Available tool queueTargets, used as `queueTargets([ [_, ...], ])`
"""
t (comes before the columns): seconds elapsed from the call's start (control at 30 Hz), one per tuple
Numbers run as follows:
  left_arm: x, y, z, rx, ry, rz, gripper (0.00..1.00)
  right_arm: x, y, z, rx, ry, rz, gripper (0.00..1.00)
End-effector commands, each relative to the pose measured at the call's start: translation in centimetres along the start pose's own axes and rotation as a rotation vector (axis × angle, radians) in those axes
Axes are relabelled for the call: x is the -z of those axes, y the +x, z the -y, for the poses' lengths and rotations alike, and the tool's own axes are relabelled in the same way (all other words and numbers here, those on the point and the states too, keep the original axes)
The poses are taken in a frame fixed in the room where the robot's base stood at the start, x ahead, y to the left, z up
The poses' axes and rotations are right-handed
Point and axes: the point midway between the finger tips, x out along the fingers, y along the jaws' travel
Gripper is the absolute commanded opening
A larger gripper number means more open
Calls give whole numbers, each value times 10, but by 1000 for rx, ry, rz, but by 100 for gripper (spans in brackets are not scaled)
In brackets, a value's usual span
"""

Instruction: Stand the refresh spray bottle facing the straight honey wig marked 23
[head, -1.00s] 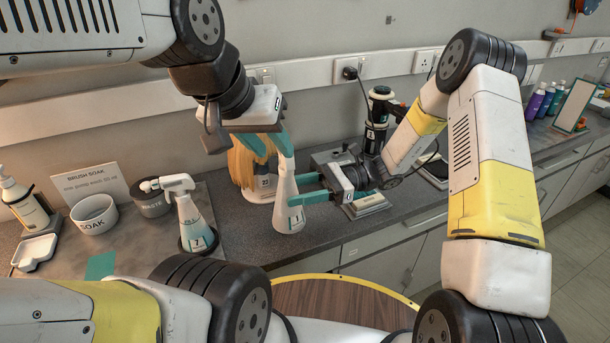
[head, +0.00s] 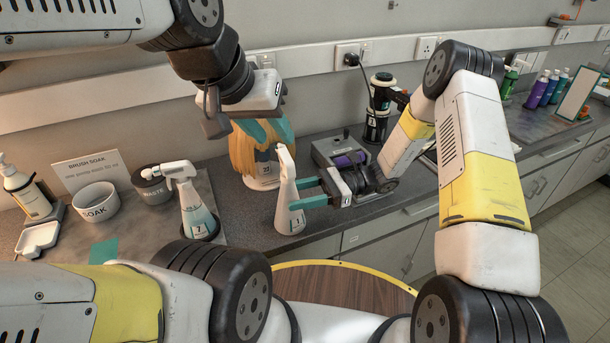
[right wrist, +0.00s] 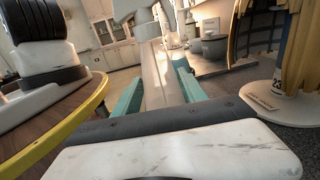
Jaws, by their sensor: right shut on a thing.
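A white spray bottle marked 1 (head: 289,209) stands on the dark counter, its head near the wig. My right gripper (head: 308,192) is shut around its body from the right; the bottle also shows between the teal fingers in the right wrist view (right wrist: 160,82). My left gripper (head: 265,130) is above the bottle in front of the wig, fingers apart and empty. The bottle's nozzle direction is hard to tell.
A second spray bottle marked 7 (head: 196,212) stands to the left, by a SOAK bowl (head: 96,203) and a WASTE pot (head: 151,188). A grey device (head: 338,150) is right of the wig. Several coloured bottles (head: 545,90) stand far right.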

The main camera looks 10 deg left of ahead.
Motion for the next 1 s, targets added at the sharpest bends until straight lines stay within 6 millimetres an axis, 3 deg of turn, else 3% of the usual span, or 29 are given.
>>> queueTargets([
  [0.73,0,0,0,0,0,0,36,10,0,0,0,-1,0,17],
  [0.77,0,0,0,0,0,0,36,10,0,0,0,-1,0,51],
  [0.8,0,0,0,0,0,0,36,10,0,0,0,-1,0,59],
  [0.9,0,0,0,0,0,0,36,10,0,0,0,0,0,75],
  [1.0,0,0,0,0,0,0,36,10,0,0,0,0,0,75],
])
